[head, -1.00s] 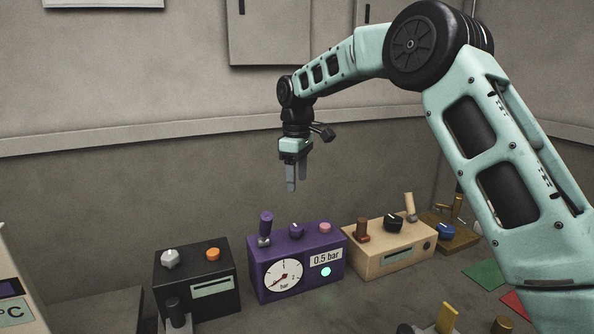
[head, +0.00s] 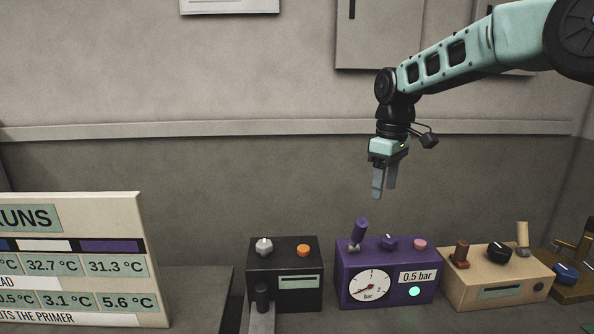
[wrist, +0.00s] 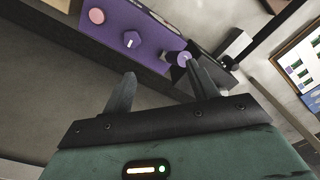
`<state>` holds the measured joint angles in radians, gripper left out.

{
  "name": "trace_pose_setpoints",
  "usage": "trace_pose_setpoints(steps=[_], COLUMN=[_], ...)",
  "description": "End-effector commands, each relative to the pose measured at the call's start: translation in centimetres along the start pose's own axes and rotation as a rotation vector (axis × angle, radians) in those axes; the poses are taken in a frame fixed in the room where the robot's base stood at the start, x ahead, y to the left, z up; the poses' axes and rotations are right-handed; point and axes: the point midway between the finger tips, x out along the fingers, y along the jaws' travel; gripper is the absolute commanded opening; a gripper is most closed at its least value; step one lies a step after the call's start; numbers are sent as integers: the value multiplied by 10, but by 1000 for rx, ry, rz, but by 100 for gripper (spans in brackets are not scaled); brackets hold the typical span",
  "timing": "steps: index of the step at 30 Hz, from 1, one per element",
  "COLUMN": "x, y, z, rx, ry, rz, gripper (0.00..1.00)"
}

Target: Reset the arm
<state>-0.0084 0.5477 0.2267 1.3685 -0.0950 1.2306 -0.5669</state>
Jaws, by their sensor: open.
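My gripper (head: 384,182) hangs from my arm with its fingers pointing down, in the air above the purple box (head: 385,277). It is open and nothing is between its fingers. In the wrist view the two grey fingers of my gripper (wrist: 160,85) stand apart, with the purple box (wrist: 105,32) beyond them. The purple box has a lever, a knob, a pink button, a round bar gauge, a "0.5 bar" label and a lit green lamp.
A black box (head: 285,295) with an orange button stands left of the purple one, and a beige box (head: 495,292) stands right. A sign board (head: 120,215) with temperature readings stands at the left. The wall (head: 200,90) behind is bare around my gripper.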

Motion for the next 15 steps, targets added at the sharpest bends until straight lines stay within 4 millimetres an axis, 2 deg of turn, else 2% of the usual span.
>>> trace_pose_setpoints(steps=[1,3,5,6,8,12,15], x=[0,4,9,13,19,39,54], y=[-33,-79,-117,-142,-177,-251,-291], z=[0,3,10,18,32,79,119], rx=[-11,-9,-4,0,7,34,59], ry=[5,15,22,24,26,25,23], rz=[-8,-20,-29,-34,-41,-48,-44], gripper=[59,59,59,59,59,59,59])
